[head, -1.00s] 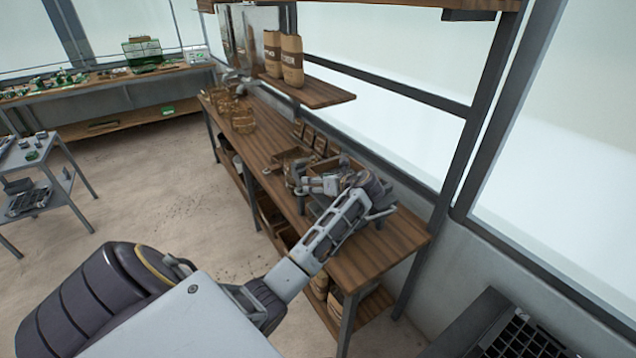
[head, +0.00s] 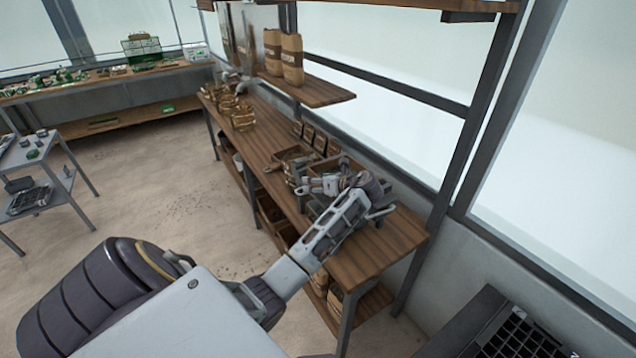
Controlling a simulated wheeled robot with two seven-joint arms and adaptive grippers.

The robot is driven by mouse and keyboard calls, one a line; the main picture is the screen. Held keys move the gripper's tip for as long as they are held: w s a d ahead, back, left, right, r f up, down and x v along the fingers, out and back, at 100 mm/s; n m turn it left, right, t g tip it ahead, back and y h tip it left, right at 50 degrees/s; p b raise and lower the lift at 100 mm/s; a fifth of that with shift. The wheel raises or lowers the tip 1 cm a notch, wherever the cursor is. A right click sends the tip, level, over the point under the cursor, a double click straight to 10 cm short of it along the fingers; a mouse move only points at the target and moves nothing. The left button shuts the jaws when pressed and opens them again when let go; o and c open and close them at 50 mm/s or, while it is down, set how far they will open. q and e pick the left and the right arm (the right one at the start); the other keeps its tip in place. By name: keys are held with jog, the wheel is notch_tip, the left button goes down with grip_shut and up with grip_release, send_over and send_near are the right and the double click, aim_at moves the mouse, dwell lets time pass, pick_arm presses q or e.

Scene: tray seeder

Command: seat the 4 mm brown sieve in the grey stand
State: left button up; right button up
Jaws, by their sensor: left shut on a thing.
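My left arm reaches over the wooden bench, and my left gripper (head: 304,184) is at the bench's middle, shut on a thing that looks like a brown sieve. The gripper and wrist cover most of it, and its size marking cannot be read. Open brown square frames or boxes (head: 337,163) lie right beside and behind the gripper. I cannot clearly make out the grey stand; the arm may hide it. Whether the held piece touches anything below cannot be told. My right gripper is not in view.
Several small upright brown frames (head: 309,136) stand along the wall side of the bench (head: 378,258). Wire-like brown baskets (head: 243,119) stand at its far end. A shelf (head: 318,93) with two brown sacks (head: 292,58) hangs above. The bench's near end is clear.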

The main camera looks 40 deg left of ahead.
pick_arm(q)
jog(key=shift+f, duration=0.15)
jog(key=o, duration=1.2)
jog(key=shift+o, duration=0.2)
jog(key=shift+v, duration=6)
